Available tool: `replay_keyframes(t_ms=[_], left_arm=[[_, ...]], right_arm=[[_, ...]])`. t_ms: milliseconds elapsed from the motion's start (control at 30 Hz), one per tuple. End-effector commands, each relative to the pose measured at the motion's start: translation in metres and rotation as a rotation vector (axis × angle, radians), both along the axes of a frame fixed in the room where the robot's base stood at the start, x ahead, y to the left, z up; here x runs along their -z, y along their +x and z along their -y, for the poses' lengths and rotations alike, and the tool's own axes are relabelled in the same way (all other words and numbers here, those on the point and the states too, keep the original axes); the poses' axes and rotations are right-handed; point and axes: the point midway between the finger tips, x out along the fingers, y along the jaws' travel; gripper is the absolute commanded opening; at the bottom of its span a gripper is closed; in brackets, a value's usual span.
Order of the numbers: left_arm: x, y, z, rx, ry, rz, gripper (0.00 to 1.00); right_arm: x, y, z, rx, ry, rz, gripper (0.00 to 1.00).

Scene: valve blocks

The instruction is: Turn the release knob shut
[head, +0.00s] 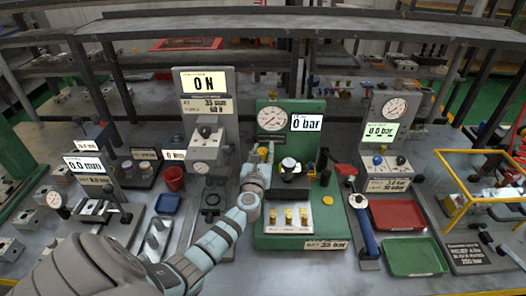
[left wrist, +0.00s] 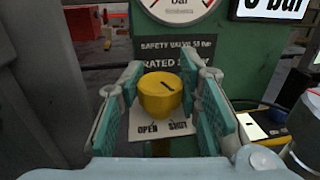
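The yellow release knob (left wrist: 160,95) stands in front of the green test stand, above a white plate marked OPEN and SHUT (left wrist: 162,125). A short dark line marks its top, slanting up to the right. In the head view the knob (head: 262,152) is small and partly hidden by my gripper. My left gripper (left wrist: 161,80) is open, its teal-padded fingers on either side of the knob, with a visible gap at each side. In the head view the left gripper (head: 256,164) is at the stand's left side. My right gripper is not in view.
The green stand carries a pressure gauge (head: 272,117) and a display reading 0 bar (head: 307,123). A grey press column (head: 208,110) stands close on the left. A red-handled lever (head: 345,170) and a blue-handled tool (head: 363,220) are at the right.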

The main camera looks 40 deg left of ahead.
Motion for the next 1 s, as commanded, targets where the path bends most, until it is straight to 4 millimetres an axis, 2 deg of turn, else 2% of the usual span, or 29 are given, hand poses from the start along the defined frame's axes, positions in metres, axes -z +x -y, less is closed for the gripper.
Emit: replay_keyframes(t_ms=[33, 100, 133, 267, 533, 767, 800, 900, 933, 1000], left_arm=[[-0.001, 0.001, 0.001, 0.002, 0.0, 0.002, 0.14], [-0.001, 0.001, 0.0, 0.002, 0.0, 0.002, 0.03], [-0.001, 0.001, 0.0, 0.001, 0.0, 0.002, 0.02], [-0.001, 0.001, 0.001, -0.009, -0.001, 0.003, 0.02], [0.001, 0.001, 0.0, -0.266, -0.001, 0.003, 0.02], [-0.001, 0.0, 0.0, -0.275, 0.0, 0.001, 0.02], [0.0, 0.0, 0.0, -0.274, -0.001, 0.001, 0.32], [0.0, 0.0, 0.0, -0.274, -0.001, 0.001, 0.48], [0.0, 0.0, 0.0, -0.274, -0.001, 0.001, 0.51], [0.0, 0.0, 0.0, -0.274, -0.001, 0.001, 0.51]], right_arm=[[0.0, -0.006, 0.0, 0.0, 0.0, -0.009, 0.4], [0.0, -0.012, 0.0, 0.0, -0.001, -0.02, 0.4], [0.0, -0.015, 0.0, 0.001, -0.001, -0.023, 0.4], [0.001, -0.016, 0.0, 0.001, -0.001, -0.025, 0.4], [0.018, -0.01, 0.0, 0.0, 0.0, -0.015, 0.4], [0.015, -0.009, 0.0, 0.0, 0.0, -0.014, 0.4], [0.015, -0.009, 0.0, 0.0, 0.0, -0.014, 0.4], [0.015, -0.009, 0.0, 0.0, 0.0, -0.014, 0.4], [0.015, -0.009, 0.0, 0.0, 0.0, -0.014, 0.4], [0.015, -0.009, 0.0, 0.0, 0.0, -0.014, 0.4]])
